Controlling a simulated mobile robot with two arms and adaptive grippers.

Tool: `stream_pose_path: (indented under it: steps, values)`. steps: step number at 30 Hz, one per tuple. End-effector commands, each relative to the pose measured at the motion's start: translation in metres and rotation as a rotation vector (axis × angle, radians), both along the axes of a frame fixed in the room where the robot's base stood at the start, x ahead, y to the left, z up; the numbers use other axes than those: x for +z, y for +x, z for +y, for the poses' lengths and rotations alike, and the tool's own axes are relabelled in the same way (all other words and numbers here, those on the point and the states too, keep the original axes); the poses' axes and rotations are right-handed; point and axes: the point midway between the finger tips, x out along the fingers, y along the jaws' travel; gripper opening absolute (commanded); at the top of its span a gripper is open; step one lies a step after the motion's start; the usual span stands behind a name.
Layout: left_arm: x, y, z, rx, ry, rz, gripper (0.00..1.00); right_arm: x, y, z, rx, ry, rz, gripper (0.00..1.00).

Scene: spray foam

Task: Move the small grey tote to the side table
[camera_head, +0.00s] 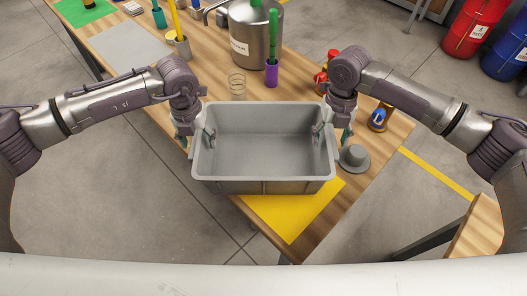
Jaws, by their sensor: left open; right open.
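The small grey tote (264,185) is upright and empty at the near end of the wooden workbench, over a yellow mat (295,213). My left gripper (196,136) is open at the tote's left wall, with one finger inside and one outside. My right gripper (333,133) is open at the right wall in the same way. I cannot tell whether the fingers touch the walls. A wooden tabletop (478,230) at the lower right, partly cut off by the frame, may be the side table.
Behind the tote stand a clear glass (237,86), a purple cup (272,72) and a large metal pot (250,35). A grey hat-shaped item (354,157) and a dark jar (380,117) are close on the right.

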Motion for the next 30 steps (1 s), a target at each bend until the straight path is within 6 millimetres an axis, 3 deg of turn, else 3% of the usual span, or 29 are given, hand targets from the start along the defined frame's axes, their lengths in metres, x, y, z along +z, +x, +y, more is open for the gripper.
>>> stream_pose_path:
  steps: [5, 17, 30]
  values:
    - [-0.0001, -0.0001, -0.0001, 0.0, 0.0, 0.0, 0.66, 0.0, 0.0, 0.0001, 0.0, 0.0, 0.0, 0.66]
    - [0.0002, -0.0001, 0.0001, 0.0, 0.0, 0.0, 0.01, 0.0003, 0.0, 0.0, 0.0, 0.0, 0.0, 0.01]
    - [0.0025, 0.0003, 0.0003, 0.0, 0.001, -0.001, 0.0, 0.0026, 0.0005, -0.0001, -0.001, 0.0, -0.001, 0.0]
